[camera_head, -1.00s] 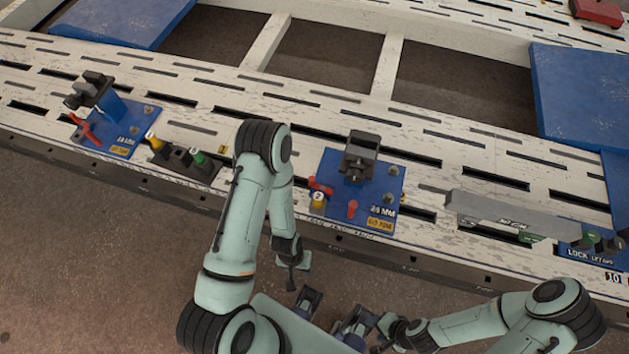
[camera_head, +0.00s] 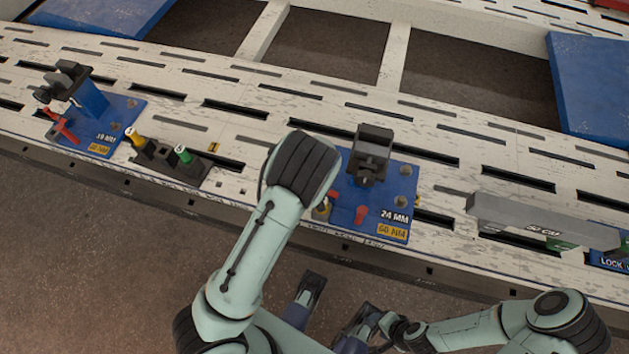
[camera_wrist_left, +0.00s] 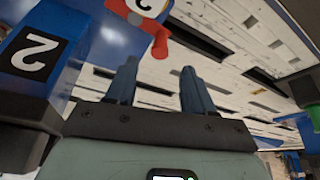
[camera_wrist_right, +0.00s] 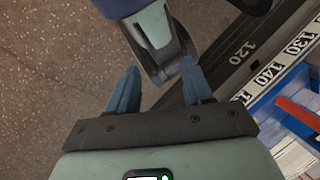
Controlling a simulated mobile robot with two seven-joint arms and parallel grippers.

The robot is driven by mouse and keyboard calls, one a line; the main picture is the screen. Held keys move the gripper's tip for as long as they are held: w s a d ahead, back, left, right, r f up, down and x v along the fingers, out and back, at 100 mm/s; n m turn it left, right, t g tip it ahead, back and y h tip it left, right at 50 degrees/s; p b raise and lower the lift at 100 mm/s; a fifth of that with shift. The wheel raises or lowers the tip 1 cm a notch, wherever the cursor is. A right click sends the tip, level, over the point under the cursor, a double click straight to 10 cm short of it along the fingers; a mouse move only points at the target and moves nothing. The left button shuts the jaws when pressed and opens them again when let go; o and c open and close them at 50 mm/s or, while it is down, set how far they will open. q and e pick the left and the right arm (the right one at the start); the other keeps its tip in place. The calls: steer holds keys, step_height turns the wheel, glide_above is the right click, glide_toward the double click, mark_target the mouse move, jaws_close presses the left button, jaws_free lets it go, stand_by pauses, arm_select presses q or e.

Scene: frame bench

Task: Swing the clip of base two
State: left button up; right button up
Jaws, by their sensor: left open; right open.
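Base two is the blue plate (camera_head: 385,228) marked 24 MM and 60 NM, with a dark clamp block (camera_head: 370,150) on it. In the left wrist view a black label with a 2 (camera_wrist_left: 34,52) is at left, and a red lever (camera_wrist_left: 159,44) with a numbered disc is above the fingertips. My left gripper (camera_wrist_left: 158,76) is open and empty, with the lever apparently beyond it. My right gripper (camera_wrist_right: 155,86) is open and empty.
A grey bar (camera_head: 530,218) lies at right. Slotted white bench rails surround them. Part of my own body is close ahead of the right gripper.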

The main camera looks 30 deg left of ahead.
arm_select(q)
steer(key=b+x, duration=0.2)
steer(key=x, duration=0.5)
steer(key=shift+w+a+f, duration=0.1)
steer(key=shift+w+f, duration=0.05)
steer(key=shift+f, duration=0.2)
arm_select(e)
steer(key=shift+t+h, duration=0.3)
steer(key=shift+t, duration=0.3)
steer(key=w+f, duration=0.1)
steer(key=w+d+f, duration=0.1)
steer(key=w+f, duration=0.1)
steer(key=shift+w+d, duration=0.4)
arm_select(q)
jaws_close()
